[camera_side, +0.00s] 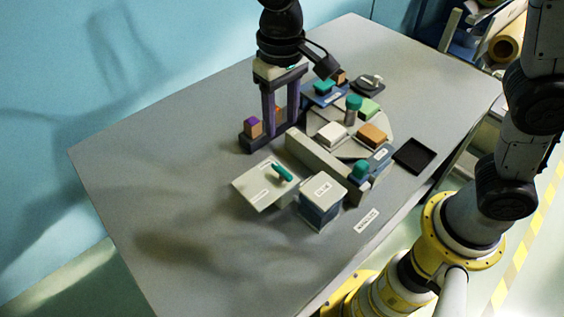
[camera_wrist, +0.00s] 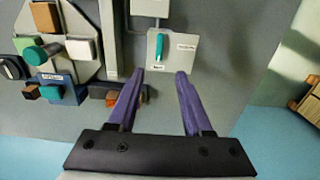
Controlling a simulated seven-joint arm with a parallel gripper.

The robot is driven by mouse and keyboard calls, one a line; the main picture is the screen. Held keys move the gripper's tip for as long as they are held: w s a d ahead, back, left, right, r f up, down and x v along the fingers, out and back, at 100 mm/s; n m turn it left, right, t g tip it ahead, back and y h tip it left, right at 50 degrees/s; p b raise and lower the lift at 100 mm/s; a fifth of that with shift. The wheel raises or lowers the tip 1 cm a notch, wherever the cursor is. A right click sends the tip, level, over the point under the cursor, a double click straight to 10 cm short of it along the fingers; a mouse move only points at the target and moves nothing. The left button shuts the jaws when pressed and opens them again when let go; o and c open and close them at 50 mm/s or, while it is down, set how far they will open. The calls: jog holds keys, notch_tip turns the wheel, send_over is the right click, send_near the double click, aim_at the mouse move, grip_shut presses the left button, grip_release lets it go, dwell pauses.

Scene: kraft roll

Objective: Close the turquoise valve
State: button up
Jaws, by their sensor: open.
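The turquoise valve is a short bar handle (camera_side: 282,173) on a pale square plate (camera_side: 255,190) near the middle of the table. In the wrist view the handle (camera_wrist: 160,47) points up and down the picture, its lower end near one of two small labels on the plate (camera_wrist: 184,62). The label text is too small to read surely. My gripper (camera_side: 281,124) is open, with two purple fingers pointing down, behind the plate in the side view. In the wrist view its fingertips (camera_wrist: 160,73) show below the handle, apart from it, with nothing between them.
A dark holder with an orange-purple block (camera_side: 253,127) stands close to my fingers. A long grey bar (camera_side: 315,160) and a blue box with a pale lid (camera_side: 322,197) flank the plate. Right of the bar are several blocks and turquoise knobs. The table's front left is clear.

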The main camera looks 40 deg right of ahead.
aim_at(282, 170)
notch_tip(282, 170, down, 13)
jog(key=shift+f, duration=0.2)
dwell(0.3)
grip_shut()
